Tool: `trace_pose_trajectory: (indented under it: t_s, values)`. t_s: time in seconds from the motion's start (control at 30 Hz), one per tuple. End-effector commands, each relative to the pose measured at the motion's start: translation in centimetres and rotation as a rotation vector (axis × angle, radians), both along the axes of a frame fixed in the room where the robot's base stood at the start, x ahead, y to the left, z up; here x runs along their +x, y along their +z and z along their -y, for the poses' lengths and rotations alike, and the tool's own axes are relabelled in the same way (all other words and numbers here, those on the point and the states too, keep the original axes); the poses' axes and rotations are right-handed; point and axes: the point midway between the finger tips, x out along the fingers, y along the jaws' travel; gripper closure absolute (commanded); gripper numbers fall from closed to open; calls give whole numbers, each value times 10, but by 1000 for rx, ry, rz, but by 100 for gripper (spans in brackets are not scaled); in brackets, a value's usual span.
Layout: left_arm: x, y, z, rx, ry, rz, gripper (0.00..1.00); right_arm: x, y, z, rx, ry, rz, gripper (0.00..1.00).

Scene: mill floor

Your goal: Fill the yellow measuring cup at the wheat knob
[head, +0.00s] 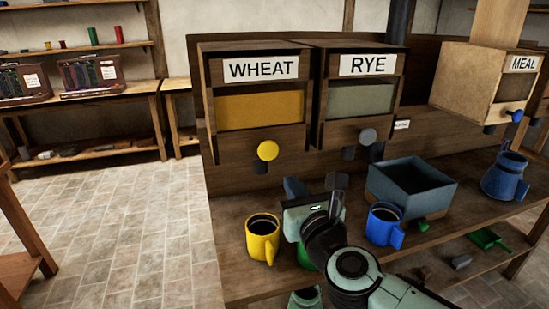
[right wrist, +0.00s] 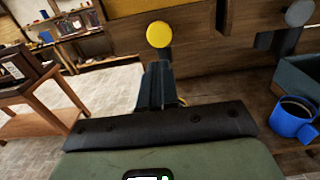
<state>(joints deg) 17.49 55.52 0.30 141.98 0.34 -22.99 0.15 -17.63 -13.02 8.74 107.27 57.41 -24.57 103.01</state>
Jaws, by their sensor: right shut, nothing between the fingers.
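The wheat knob (head: 267,151) is a round yellow ball on the front of the wheat bin (head: 261,108), above a dark spout (head: 260,168). The yellow measuring cup (head: 262,238) stands upright on the bench, in front of the spout, handle toward me. Its inside looks dark; I cannot tell what it holds. My right gripper (head: 291,188) is shut and empty, right of and above the cup and below the knob. In the right wrist view its fingers (right wrist: 155,86) point toward the knob (right wrist: 159,34), apart from it. My left gripper is out of view.
A blue cup (head: 382,225) and a blue-grey open box (head: 411,188) stand right of my right gripper. A green thing (head: 304,258) is mostly hidden behind my arm. The rye bin (head: 361,100) has a grey knob (head: 367,136). A blue jug (head: 505,178) stands far right.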

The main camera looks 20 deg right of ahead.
Motion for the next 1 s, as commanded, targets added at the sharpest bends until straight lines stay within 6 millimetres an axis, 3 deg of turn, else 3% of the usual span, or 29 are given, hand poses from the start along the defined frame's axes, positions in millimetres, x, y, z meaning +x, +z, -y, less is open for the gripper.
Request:
trace_pose_trajectory:
  t_s: [0.5, 0.7, 1.0]
  values:
    - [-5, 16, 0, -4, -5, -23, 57, 104, 0, -4, -2, -1, -2, 100]
    - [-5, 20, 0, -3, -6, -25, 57, 122, 0, -4, -3, -2, -2, 100]
    - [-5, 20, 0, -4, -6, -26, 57, 125, -1, -4, -2, -1, -1, 100]
